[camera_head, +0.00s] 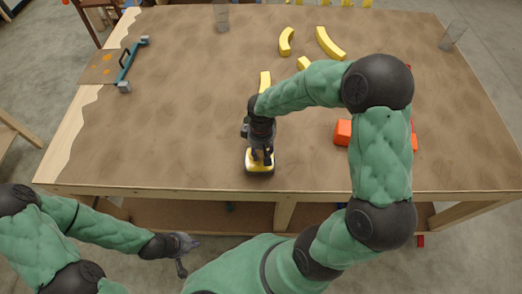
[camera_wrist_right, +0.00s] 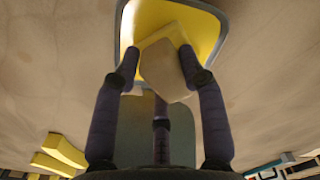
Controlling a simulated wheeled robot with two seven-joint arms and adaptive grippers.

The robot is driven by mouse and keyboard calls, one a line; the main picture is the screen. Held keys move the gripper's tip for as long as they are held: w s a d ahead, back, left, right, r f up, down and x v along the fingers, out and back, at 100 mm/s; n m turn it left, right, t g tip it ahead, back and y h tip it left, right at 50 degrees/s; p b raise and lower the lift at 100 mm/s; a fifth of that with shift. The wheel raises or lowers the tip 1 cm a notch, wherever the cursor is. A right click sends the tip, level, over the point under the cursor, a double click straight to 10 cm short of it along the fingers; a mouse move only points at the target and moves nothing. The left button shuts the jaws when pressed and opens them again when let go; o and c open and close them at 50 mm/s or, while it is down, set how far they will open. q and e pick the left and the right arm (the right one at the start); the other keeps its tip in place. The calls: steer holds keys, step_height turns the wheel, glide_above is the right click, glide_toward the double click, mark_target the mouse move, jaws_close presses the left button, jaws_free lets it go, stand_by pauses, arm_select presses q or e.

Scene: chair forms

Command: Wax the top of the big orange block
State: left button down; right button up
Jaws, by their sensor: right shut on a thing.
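My right gripper (camera_head: 262,158) is at the front edge of the table, left of the big orange block. In the right wrist view its fingers (camera_wrist_right: 160,75) are shut on a pale beige block (camera_wrist_right: 168,72). The beige block is over a shallow yellow dish with a grey rim (camera_wrist_right: 205,25); I cannot tell whether they touch. This dish also shows under the gripper in the head view (camera_head: 249,168). The orange block (camera_head: 343,132) lies on the table, partly hidden behind my right arm. My left gripper (camera_head: 184,256) is open and empty, low in front of the table.
Several yellow curved blocks (camera_head: 329,43) lie on the table's far middle. Clear glasses stand at the back (camera_head: 221,17) and far right (camera_head: 452,36). A teal-handled tool (camera_head: 131,62) lies at the left edge. The brown tabletop (camera_head: 180,120) is free left of my right gripper.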

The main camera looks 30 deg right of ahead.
steer(key=shift+r+p, duration=2.15)
steer(key=shift+r, duration=1.05)
